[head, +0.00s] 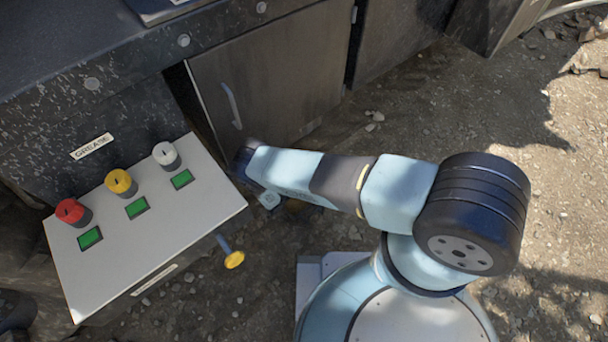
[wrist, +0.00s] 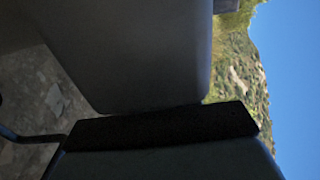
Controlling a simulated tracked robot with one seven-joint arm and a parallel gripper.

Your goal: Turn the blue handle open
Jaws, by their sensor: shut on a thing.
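A pale blue handle (head: 232,105) shows in the head view on the dark cabinet door (head: 290,70), just above the end of my arm. A blue lever with a yellow knob (head: 234,260) sticks out below the near side of the button box. My gripper (wrist: 165,110) fills much of the wrist view as dark, close parts. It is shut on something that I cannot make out. In the head view my arm hides the gripper's tips. A thin dark bar (wrist: 30,137) runs in from the left of the wrist view towards the lower dark part.
The pale button box (head: 150,225) at left carries red, yellow and white knobs, each with a green indicator. A dark wall with a GREASE label (head: 92,146) stands behind it. Stony ground (head: 400,120) is open at right.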

